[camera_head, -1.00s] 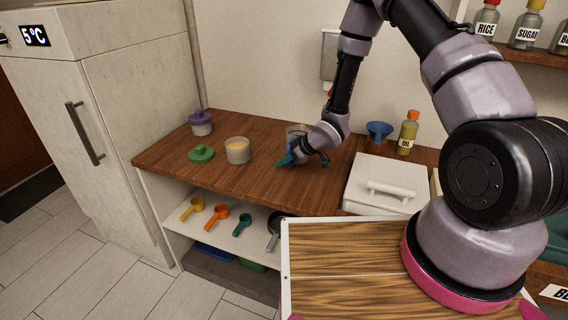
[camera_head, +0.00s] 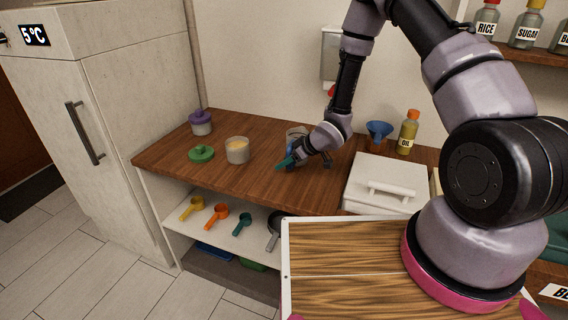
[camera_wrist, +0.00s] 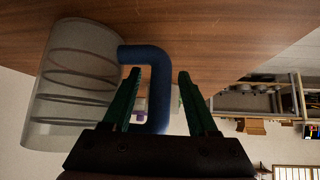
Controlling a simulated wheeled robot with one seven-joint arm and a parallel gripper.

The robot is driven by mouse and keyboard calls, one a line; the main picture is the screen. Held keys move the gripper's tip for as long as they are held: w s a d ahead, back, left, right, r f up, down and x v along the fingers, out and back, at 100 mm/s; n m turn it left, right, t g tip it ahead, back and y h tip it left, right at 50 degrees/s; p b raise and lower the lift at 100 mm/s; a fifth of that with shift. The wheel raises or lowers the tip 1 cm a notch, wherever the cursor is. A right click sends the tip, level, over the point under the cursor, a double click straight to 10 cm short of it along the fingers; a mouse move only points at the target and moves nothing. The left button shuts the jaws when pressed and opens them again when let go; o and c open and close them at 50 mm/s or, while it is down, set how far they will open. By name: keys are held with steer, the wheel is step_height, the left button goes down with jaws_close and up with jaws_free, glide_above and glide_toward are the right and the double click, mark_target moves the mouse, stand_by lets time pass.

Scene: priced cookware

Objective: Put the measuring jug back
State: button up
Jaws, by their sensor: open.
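The measuring jug (camera_wrist: 75,85) is clear with dark ring markings and a blue handle (camera_wrist: 158,65). It stands on the wooden counter and fills the left of the wrist view, where the picture is upside down. In the head view the jug (camera_head: 294,134) is partly hidden behind my gripper (camera_head: 288,161). In the wrist view my gripper (camera_wrist: 158,78) is open, its two green fingers on either side of the handle. A gap shows between the right finger and the handle; contact on the left is unclear.
On the counter (camera_head: 235,185) stand a tub (camera_head: 237,151), a green lid (camera_head: 200,154), a purple-lidded jar (camera_head: 201,123), a blue funnel (camera_head: 379,130), an oil bottle (camera_head: 408,133) and a white box (camera_head: 385,180). Coloured scoops lie on the shelf (camera_head: 210,222) below.

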steer(key=s+d+r+m+t+h, duration=0.1)
steer(key=d+r+m+h, duration=0.1)
steer(key=d+r, duration=0.7)
steer(key=s+d+r+m+t+h, duration=0.1)
steer(key=d+r+m+h, duration=0.35)
steer(key=r, duration=0.75)
steer(key=s+d+r+m+t, duration=0.1)
steer(key=s+d+r, duration=0.1)
steer(key=d+r, duration=0.75)
steer(key=s+r+m, duration=0.4)
steer(key=s+r, duration=0.4)
steer(key=s, duration=0.2)
steer(key=s+r+m+g+y, duration=0.1)
steer(key=s+r+m, duration=0.3)
steer(key=s+r, duration=0.5)
steer(key=shift+s, duration=1.2)
